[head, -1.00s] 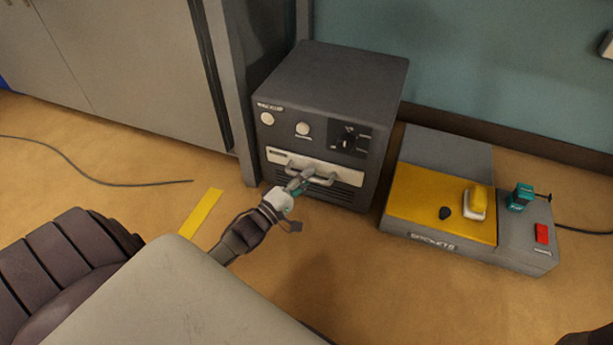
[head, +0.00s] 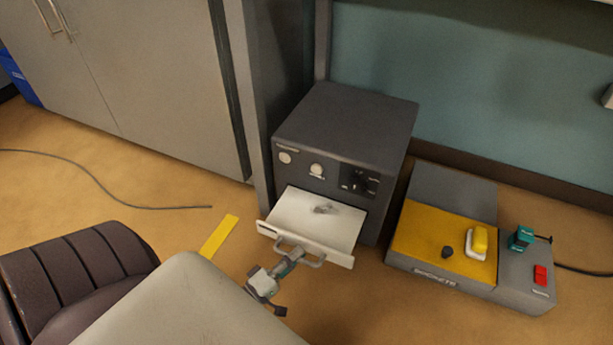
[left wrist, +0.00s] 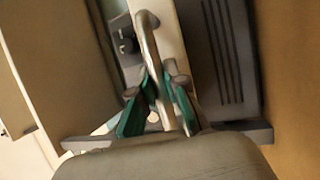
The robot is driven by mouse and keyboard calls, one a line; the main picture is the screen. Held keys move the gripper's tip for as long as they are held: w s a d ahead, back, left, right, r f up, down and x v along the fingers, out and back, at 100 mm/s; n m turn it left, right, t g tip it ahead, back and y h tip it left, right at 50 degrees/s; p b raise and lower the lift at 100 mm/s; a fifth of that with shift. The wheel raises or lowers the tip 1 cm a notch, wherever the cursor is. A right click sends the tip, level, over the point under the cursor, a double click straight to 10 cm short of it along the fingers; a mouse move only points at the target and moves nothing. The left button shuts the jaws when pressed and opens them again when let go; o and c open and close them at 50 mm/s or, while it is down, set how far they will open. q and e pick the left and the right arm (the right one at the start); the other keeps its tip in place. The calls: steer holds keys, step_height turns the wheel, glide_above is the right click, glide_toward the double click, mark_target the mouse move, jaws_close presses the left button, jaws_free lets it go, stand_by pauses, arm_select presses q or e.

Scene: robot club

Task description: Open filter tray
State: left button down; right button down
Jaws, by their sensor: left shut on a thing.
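The filter tray (head: 330,218) is a white drawer pulled well out of the front of a dark grey box (head: 345,125). A dark smudge or bit of debris lies on its floor. Its front panel carries a metal bar handle (head: 313,263), which also shows in the left wrist view (left wrist: 150,45). My left gripper (head: 290,262) is shut on the handle's left part; in the left wrist view its green-padded fingers (left wrist: 160,100) sit on both sides of the bar. My right gripper is not in view.
A yellow floor strip (head: 219,236) and a cable (head: 100,185) lie left. Grey cabinets (head: 150,70) stand behind.

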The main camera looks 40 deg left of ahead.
arm_select(q)
steer(key=shift+s+d+p, duration=0.25)
steer(key=shift+s, duration=0.9)
steer(key=shift+s+d+p, duration=0.25)
steer(key=shift+s, duration=0.85)
steer(key=c, duration=1.2)
jaws_free()
steer(key=shift+v, duration=3.7)
